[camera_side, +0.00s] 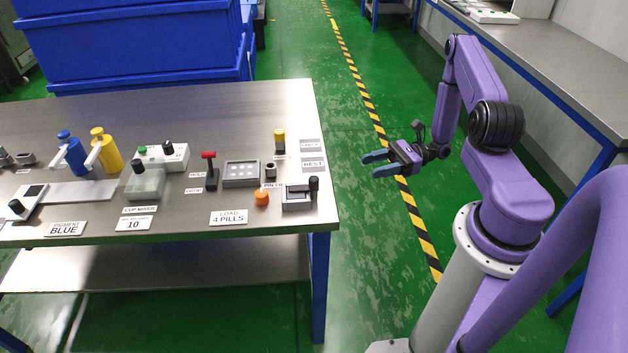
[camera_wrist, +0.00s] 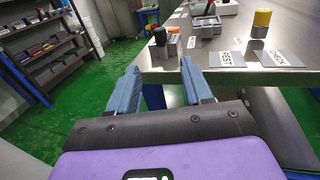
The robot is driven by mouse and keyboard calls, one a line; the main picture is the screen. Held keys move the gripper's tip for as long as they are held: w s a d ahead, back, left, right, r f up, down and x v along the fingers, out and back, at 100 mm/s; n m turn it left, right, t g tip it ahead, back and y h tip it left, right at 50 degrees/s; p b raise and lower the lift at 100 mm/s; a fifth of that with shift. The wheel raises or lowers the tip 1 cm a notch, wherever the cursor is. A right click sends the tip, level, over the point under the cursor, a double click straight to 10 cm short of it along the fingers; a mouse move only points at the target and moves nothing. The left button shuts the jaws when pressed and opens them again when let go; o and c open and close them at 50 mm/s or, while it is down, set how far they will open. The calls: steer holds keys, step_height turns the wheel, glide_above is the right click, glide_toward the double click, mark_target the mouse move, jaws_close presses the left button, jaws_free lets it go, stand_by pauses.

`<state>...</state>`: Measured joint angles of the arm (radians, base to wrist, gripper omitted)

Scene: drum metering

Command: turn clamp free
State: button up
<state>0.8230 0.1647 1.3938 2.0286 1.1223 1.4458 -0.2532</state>
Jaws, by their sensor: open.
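No part carries the name clamp that I can read. An upright lever with a red top (camera_side: 209,157) stands on the table beside small labels, one reading HOLD. A grey block fixture with a black upright knob (camera_side: 314,184) sits near the table's front right corner; what looks like the same knob (camera_wrist: 160,36) shows in the wrist view. I cannot tell which of these is the clamp. My gripper (camera_side: 369,165) is open and empty, off the table's right edge over the aisle. In the wrist view its two blue fingers (camera_wrist: 160,66) stand apart, pointing toward the table.
A grey tray with pale pills (camera_side: 241,173), an orange knob (camera_side: 262,198) and a yellow-topped post (camera_side: 279,138) stand near the fixtures. Blue and yellow bottles (camera_side: 107,152) are farther left. The space between my gripper and the table is clear.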

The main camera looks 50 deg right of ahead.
mark_target(314, 178)
steer(key=x, duration=1.7)
steer(key=shift+w+a, duration=0.1)
steer(key=shift+a, duration=0.05)
steer(key=c, duration=0.9)
